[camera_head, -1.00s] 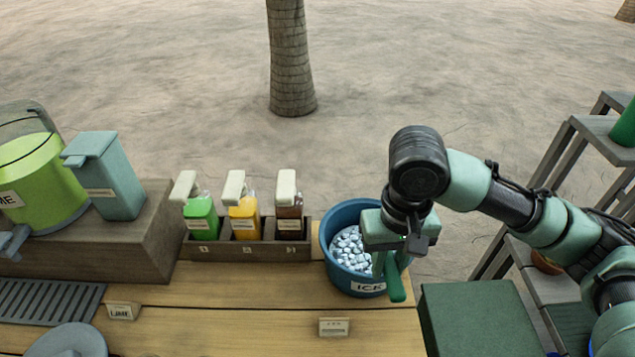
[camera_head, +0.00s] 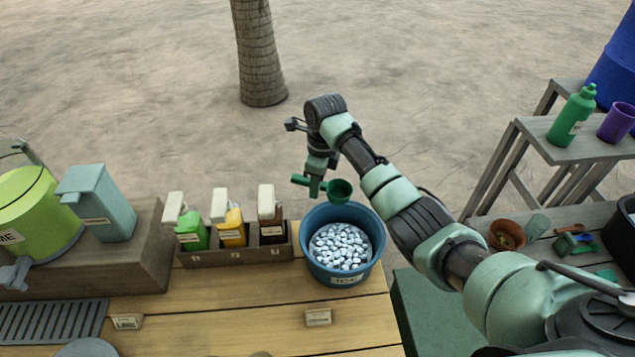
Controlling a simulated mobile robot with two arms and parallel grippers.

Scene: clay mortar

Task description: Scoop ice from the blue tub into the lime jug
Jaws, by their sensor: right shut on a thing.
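The blue tub (camera_head: 316,263) stands at the right end of the wooden counter, full of pale ice cubes (camera_head: 340,246). My right gripper (camera_head: 318,183) is shut on the handle of a green scoop (camera_head: 340,191). It holds the scoop in the air over the tub's far rim, with the bowl to the right of the jaws. I see no ice in the bowl, though its inside is dark and small. A lime-green vessel (camera_head: 36,205) stands at the far left, cut by the frame edge, with a label ending in "ME". My left gripper is not in view.
A teal lidded container (camera_head: 98,203) stands on the raised wooden block at left. A rack (camera_head: 240,252) with three bottles sits between block and tub. A shelf (camera_head: 590,148) with a green bottle and purple cup is at right. The counter front is mostly clear.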

